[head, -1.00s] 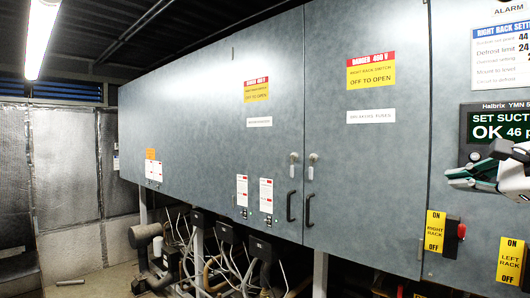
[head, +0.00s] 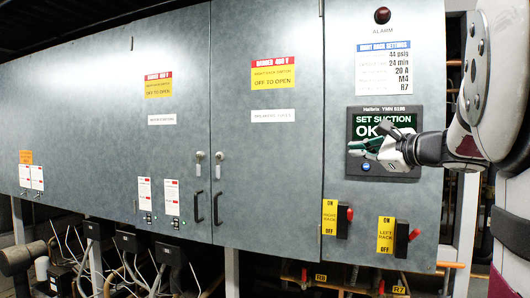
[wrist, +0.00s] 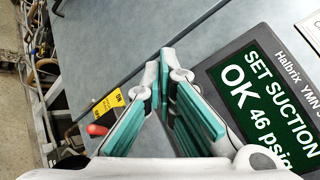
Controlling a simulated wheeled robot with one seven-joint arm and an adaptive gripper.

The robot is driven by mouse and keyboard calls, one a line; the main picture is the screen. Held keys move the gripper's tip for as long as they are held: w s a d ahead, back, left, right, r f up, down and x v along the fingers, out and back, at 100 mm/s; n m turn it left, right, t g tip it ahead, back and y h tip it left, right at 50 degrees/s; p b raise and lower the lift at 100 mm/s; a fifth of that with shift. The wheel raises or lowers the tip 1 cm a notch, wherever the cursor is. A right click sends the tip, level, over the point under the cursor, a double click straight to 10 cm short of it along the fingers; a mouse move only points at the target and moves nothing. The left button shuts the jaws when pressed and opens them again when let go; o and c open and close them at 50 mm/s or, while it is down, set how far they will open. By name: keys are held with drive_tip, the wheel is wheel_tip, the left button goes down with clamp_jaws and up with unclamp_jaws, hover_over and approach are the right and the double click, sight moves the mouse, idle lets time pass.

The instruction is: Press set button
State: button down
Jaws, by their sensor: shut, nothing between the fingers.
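The controller (head: 408,113) is a dark panel on the right cabinet with a green screen reading "SET SUCTION OK". The wrist view shows the same screen (wrist: 262,95) with "46 psig". My gripper (head: 352,148) is shut and empty, in front of the controller's lower left part, with its fingers pointing left. In the wrist view its teal-padded fingers (wrist: 165,58) meet at the tips, beside the controller's left edge. A small blue button (head: 366,166) shows just below the fingers. The other buttons are hidden behind my gripper, and I cannot tell whether it touches the panel.
A settings sheet (head: 384,68) and a red alarm lamp (head: 382,15) are above the controller. Door handles (head: 216,208) stick out to the left. Pipes and cables run underneath.

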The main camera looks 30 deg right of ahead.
drive_tip(key=w+d, duration=0.4)
drive_tip(key=d, duration=0.1)
drive_tip(key=shift+w, duration=0.15)
drive_tip(key=shift+d, duration=0.1)
idle(1.4)
drive_tip(key=shift+w+d, duration=0.25)
drive_tip(key=shift+d, duration=0.05)
drive_tip(key=shift+w+d, duration=0.25)
idle(0.9)
drive_tip(key=shift+a, duration=0.1)
drive_tip(key=shift+s+a, duration=0.5)
drive_tip(key=shift+s, duration=0.05)
drive_tip(key=shift+a, duration=0.1)
drive_tip(key=shift+s+a, duration=1.6)
drive_tip(key=shift+a, duration=0.2)
